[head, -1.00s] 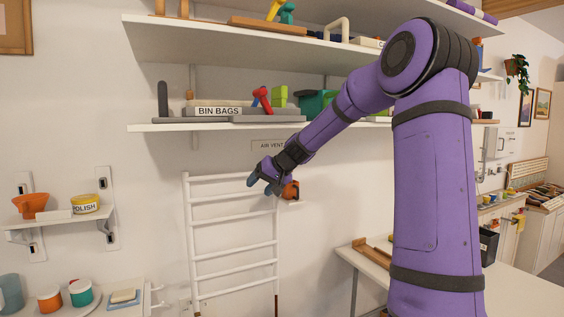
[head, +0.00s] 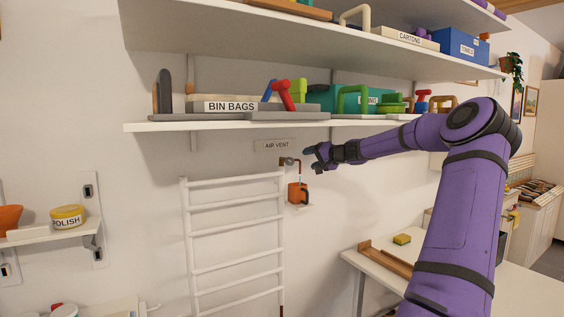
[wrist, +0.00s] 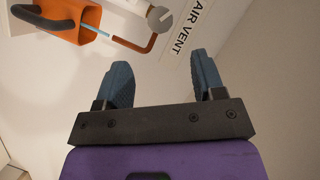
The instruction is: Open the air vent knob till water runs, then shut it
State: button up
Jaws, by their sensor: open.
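The air vent knob (head: 286,161) is a small grey fitting at the top right corner of the white towel radiator (head: 232,207). In the wrist view the knob (wrist: 160,19) shows a notch in its face. A bent copper pipe (wrist: 142,45) runs beside it. A thin light-blue stream (wrist: 95,29) runs from the pipe's end into an orange cup (wrist: 62,22) with a dark handle.
An "AIR VENT" sign (head: 277,146) is on the wall above the knob. A loaded shelf (head: 230,126) juts out just above the sign and my gripper. A white table (head: 385,268) stands at lower right. The wall right of the cup is clear.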

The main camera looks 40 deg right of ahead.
aim_at(293, 161)
jog(key=x, duration=1.1)
jog(key=shift+r, duration=0.1)
jog(key=shift+c, duration=0.3)
jog(key=c, duration=0.9)
